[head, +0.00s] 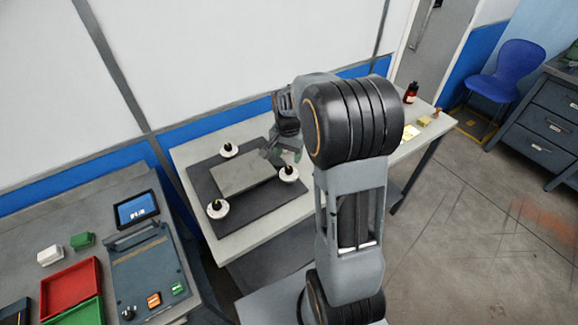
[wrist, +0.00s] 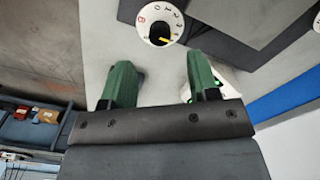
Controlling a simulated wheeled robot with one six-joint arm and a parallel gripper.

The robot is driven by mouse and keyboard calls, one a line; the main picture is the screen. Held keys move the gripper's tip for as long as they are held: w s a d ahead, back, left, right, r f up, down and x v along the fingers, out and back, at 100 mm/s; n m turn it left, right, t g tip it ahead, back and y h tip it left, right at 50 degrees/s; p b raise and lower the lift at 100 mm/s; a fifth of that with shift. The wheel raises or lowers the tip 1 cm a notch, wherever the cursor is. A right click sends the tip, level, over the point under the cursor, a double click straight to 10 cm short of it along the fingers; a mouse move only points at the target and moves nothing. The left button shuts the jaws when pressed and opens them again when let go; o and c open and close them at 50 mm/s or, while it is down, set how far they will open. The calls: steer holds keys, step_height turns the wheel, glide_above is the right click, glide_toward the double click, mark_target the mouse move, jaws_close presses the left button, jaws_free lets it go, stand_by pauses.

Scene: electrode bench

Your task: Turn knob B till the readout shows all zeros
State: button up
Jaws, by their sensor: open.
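A white dial marked with a red B, knob B (wrist: 160,24), is at the top of the wrist view. Its black centre knob has a yellow pointer toward the lower right. My gripper (wrist: 160,72) has green fingers spread apart with nothing between them; the dial lies beyond the fingertips, apart from them. In the head view, my gripper (head: 279,153) is low over the bench near the right-hand dial (head: 289,174), partly hidden by my arm. The readout (head: 136,208) is a blue screen at left; its pale digits are too small to read.
Two other dials (head: 228,150) (head: 217,208) stand around a grey block (head: 245,174) on a dark mat (head: 222,228). A red tray (head: 70,287) is on the left bench.

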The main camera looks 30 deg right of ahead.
mark_target(289, 168)
steer(key=shift+f, duration=3.2)
steer(key=shift+c, duration=0.5)
steer(key=c, duration=0.8)
steer(key=shift+n, duration=0.4)
steer(key=shift+n+b, duration=0.55)
steer(key=shift+n, duration=2.15)
